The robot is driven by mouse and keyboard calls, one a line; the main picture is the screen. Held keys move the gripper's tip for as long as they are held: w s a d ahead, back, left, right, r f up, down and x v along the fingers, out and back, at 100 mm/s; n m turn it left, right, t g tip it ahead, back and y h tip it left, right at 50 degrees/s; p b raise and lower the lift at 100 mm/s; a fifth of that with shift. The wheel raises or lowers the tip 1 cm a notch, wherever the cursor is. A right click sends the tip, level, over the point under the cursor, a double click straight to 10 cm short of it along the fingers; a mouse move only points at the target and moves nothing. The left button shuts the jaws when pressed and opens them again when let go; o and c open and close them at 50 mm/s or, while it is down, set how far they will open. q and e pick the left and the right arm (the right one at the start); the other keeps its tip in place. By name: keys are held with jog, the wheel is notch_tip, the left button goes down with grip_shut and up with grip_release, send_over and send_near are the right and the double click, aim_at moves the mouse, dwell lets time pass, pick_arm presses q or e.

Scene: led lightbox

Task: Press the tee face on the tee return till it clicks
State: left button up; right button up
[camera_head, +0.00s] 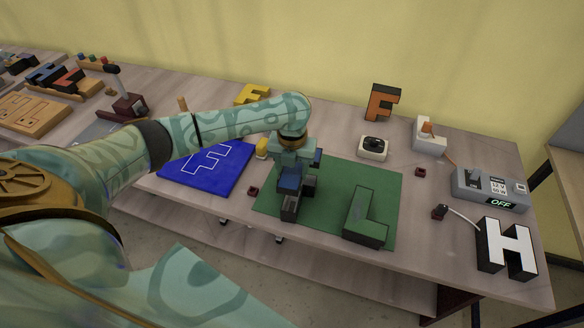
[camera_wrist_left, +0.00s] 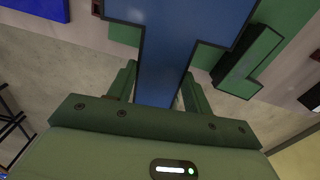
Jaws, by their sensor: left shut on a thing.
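My left gripper (camera_head: 289,172) points down over the green mat (camera_head: 335,180). It is shut on a blue tee-shaped piece (camera_head: 290,184), which I take for the tee face. In the left wrist view the tee's stem (camera_wrist_left: 165,75) lies between the two fingers and its crossbar spreads ahead of them. A dark grey block (camera_head: 289,207) shows on the mat just below the gripper; it looks like the tee return, mostly hidden by gripper and tee. I cannot tell whether face and return touch. My right gripper is not in view.
A green L-shaped block (camera_head: 366,216) lies on the mat to the right. A blue board (camera_head: 207,166) with a white outline lies left. A black-topped white device (camera_head: 373,147), a power box reading OFF (camera_head: 489,188) and a white H letter (camera_head: 505,248) stand to the right.

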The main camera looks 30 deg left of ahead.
pick_arm(q)
jog(key=shift+r, duration=0.15)
notch_tip(320, 180, down, 8)
jog(key=b, duration=0.3)
dwell(1.0)
jog(key=shift+f+b, duration=0.9)
jog(key=shift+f, duration=0.9)
jog(key=o, duration=1.1)
jog(key=shift+r, duration=0.1)
notch_tip(320, 180, up, 8)
jog(key=p, duration=0.8)
